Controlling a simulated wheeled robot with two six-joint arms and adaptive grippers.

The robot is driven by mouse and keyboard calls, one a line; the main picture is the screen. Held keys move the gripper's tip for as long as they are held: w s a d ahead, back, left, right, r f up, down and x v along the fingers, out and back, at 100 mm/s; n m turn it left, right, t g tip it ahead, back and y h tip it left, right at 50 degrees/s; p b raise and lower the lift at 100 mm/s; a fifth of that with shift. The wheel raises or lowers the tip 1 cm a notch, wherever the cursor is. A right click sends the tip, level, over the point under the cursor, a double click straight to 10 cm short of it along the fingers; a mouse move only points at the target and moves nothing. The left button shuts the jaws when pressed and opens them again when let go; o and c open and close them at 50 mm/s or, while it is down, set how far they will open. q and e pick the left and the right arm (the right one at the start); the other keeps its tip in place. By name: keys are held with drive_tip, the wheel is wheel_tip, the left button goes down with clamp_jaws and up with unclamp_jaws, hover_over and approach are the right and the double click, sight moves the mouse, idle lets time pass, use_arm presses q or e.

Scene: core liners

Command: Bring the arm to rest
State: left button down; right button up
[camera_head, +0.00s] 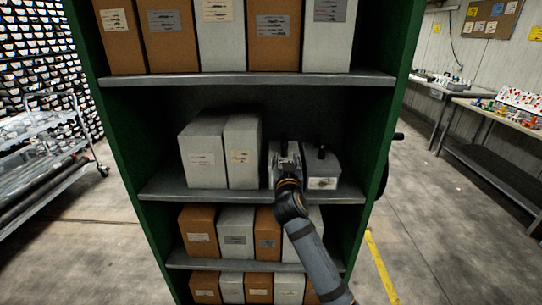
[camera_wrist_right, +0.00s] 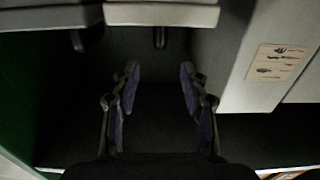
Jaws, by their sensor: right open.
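My right arm (camera_head: 318,262) reaches up from the bottom right to the middle shelf of a green-sided rack. My right gripper (camera_head: 286,158) is in front of a small grey box with a black knob (camera_head: 284,142), and hides part of it. In the right wrist view the two fingers of the gripper (camera_wrist_right: 160,75) are spread apart, with only dark space between them. A grey box edge with a black knob (camera_wrist_right: 160,16) lies just beyond the fingertips. My left gripper is not in view.
Two tall grey boxes (camera_head: 203,157) stand left of the gripper, and a grey box with a black knob (camera_head: 321,170) stands right. The shelf board (camera_head: 165,190) runs below. Brown and grey boxes fill the other shelves. A trolley (camera_head: 45,150) stands left and benches (camera_head: 500,118) right.

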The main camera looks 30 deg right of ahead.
drive_tip(key=s+a+f+n+g+y, duration=0.1)
drive_tip(key=s+a+f+g+y, duration=0.15)
drive_tip(key=s+f, duration=0.4)
drive_tip(key=s+a+f+n+g+y, duration=0.1)
drive_tip(key=s+a+f+g, duration=0.2)
drive_tip(key=f, duration=0.7)
drive_tip(key=s+a+f+n+g+y, duration=0.25)
drive_tip(key=s+f, duration=0.35)
drive_tip(key=s, duration=0.6)
drive_tip(key=s+a+f+n+g+y, duration=0.2)
drive_tip(key=s+a+f+g, duration=0.3)
drive_tip(key=s, duration=0.6)
drive_tip(key=s+d+f, duration=0.1)
drive_tip(key=d+f, duration=0.1)
drive_tip(key=f, duration=1.2)
drive_tip(key=s+d+f, duration=0.1)
drive_tip(key=d+f, duration=0.1)
drive_tip(key=f, duration=1.1)
use_arm(q)
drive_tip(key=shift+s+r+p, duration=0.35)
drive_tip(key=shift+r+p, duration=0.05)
drive_tip(key=shift+p, duration=0.05)
use_arm(e)
drive_tip(key=s+f+g, duration=0.1)
drive_tip(key=s+f, duration=1.4)
drive_tip(key=s, duration=0.3)
drive_tip(key=shift+s+d+f+g, duration=0.15)
drive_tip(key=shift+d+f+g, duration=0.15)
drive_tip(key=shift+f, duration=0.1)
